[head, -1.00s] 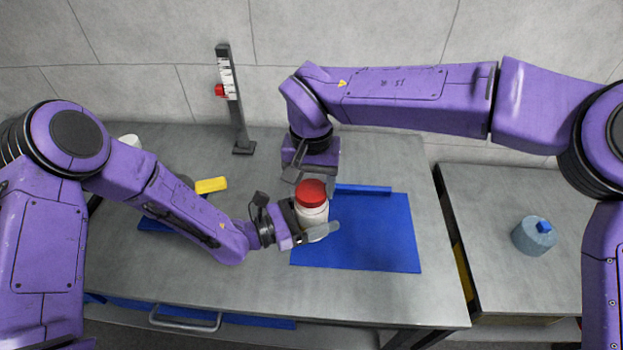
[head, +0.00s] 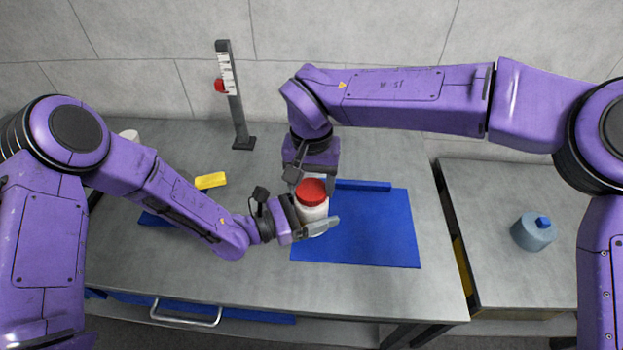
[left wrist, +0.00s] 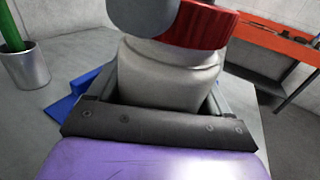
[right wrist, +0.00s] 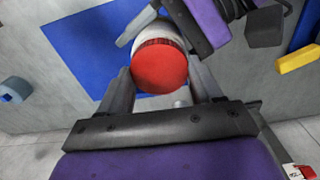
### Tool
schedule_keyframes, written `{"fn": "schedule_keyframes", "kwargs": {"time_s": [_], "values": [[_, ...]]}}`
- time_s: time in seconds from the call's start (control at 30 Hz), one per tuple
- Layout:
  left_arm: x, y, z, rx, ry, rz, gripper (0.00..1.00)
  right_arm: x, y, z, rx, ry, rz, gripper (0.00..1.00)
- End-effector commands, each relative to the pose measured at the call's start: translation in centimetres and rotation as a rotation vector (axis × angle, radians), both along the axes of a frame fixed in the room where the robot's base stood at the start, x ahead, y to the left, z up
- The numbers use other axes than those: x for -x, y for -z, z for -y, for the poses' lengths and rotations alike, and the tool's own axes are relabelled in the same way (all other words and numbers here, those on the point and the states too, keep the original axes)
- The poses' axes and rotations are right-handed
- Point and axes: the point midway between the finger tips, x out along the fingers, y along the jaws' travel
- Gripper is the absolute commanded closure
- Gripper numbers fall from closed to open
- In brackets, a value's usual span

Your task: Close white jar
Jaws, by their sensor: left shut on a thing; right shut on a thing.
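The white jar (head: 313,212) with a red lid (head: 311,190) on its top stands upright over the left part of the blue mat (head: 375,235). My left gripper (head: 318,228) is shut around the jar's white body from the left. The left wrist view shows the jar body (left wrist: 165,75) between its fingers, with the red lid (left wrist: 205,25) above. My right gripper (head: 311,180) points down from above and is shut on the red lid. The right wrist view shows the lid (right wrist: 160,66) between its fingertips. Whether the lid is fully seated I cannot tell.
A yellow block (head: 210,180) lies left of the jar. A dark upright stand with a scale (head: 232,100) stands at the back. A blue-grey round container (head: 533,232) is on the right table. A blue bar (head: 362,186) lies along the mat's back edge.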

Motion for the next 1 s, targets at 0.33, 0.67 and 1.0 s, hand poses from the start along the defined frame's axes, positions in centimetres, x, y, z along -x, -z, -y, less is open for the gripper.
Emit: {"fn": "schedule_keyframes", "kwargs": {"time_s": [0.33, 0.67, 1.0], "values": [[-0.02, -0.06, 0.01, 0.001, 0.000, 0.000, 1.00, 0.09, 0.03, 0.17, -0.001, 0.630, -0.001, 0.63], [0.00, -0.05, 0.02, 0.000, 0.001, 0.001, 1.00, 0.34, 0.07, 0.25, 0.000, 1.690, 0.003, 0.63], [0.04, -0.04, 0.05, 0.000, 0.002, 0.001, 1.00, 0.50, 0.07, 0.04, -0.003, 2.793, 0.006, 0.63]]}}
